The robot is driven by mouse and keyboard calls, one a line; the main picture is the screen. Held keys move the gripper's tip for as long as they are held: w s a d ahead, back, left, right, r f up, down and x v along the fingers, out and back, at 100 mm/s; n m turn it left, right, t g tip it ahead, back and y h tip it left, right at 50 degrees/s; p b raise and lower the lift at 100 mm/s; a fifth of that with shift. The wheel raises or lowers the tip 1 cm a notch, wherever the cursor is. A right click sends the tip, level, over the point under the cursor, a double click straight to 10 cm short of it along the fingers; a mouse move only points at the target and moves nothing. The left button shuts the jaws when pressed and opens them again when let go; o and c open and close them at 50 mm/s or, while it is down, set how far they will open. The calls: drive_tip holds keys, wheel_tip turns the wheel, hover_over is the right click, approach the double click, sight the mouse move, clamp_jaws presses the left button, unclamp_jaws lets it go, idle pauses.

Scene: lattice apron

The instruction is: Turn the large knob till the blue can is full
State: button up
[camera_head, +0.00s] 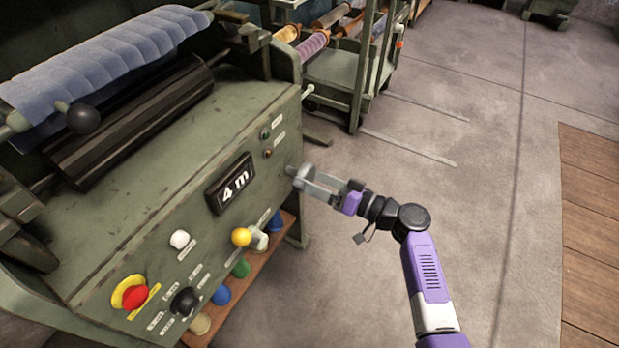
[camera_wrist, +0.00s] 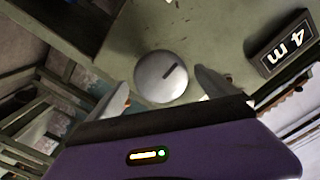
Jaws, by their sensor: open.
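The large knob (camera_wrist: 162,77) is a round silver disc with a dark slanted mark, on the green panel in the wrist view. My gripper (camera_wrist: 165,90) is open, with one finger on each side of the knob; I cannot tell whether they touch it. In the head view my gripper (camera_head: 318,184) is at the panel's right end and largely hides the knob. Below the panel, a shelf holds two blue can-like objects, one near the middle (camera_head: 221,295) and one farther back (camera_head: 274,222). How full they are cannot be seen.
A display (camera_head: 231,184) on the panel reads "4 m". A rack (camera_head: 338,70) stands behind. The floor to the right is clear.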

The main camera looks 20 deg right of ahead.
drive_tip(key=shift+x, duration=0.95)
drive_tip(key=shift+a, duration=0.1)
drive_tip(key=c, duration=1.4)
drive_tip(key=shift+m, duration=0.4)
